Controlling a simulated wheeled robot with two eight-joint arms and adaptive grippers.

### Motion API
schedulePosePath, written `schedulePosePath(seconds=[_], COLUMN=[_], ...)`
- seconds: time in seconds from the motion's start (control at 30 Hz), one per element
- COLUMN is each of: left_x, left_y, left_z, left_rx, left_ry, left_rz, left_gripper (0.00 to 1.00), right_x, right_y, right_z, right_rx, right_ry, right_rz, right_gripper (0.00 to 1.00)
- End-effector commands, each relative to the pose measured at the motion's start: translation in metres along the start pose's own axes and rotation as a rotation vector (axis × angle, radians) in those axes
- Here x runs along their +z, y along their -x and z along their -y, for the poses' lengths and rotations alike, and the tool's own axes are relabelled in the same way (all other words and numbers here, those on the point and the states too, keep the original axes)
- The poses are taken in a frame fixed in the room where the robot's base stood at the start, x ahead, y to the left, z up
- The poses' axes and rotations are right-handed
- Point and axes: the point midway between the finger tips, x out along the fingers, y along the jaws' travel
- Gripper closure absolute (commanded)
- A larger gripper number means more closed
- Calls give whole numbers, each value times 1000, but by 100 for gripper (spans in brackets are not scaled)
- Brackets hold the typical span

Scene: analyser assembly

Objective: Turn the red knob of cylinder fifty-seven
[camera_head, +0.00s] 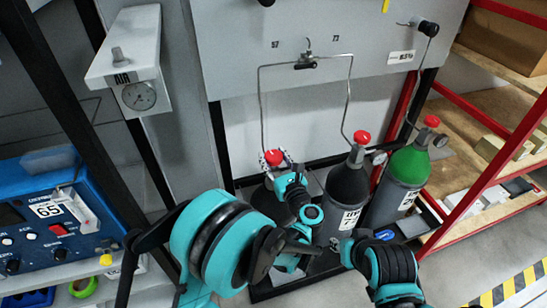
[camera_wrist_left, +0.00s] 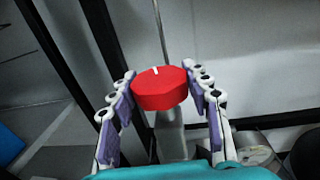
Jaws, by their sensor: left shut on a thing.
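The red knob (camera_head: 273,158) sits on top of the leftmost dark cylinder (camera_head: 262,200), under the panel mark 57 (camera_head: 275,44). My left gripper (camera_head: 279,161) is at this knob, its arm reaching over the cylinder and hiding most of it, including any label. In the left wrist view, the red knob (camera_wrist_left: 160,88), with a white mark on top, lies between the two fingers of my left gripper (camera_wrist_left: 162,82), which are shut on it. My right gripper is not visible.
Thin metal pipes (camera_head: 349,90) run from a small valve (camera_head: 306,62) on the panel. A blue device (camera_head: 45,225) is at left, red shelving (camera_head: 490,130) at right.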

Motion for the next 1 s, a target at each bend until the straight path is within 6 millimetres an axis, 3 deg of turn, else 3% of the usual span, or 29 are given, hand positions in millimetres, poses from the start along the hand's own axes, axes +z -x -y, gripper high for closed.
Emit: schedulePosePath(seconds=[0.47, 0.5, 0.57, 0.87, 1.0], left_x=[0, 0, 0, 1, 11], left_y=[0, 0, 0, 0, 0], left_z=[0, 0, 0, 0, 0], left_rx=[14, 14, 14, 14, 14], left_ry=[0, 0, 0, 0, 0], left_rz=[1, 1, 1, 0, 1], left_gripper=[81, 47, 31, 30, 30], right_x=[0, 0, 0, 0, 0], right_y=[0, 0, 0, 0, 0], right_z=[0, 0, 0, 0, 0], right_rx=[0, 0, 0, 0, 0], right_ry=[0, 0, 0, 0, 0], right_rz=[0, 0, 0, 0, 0], right_gripper=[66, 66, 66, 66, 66])
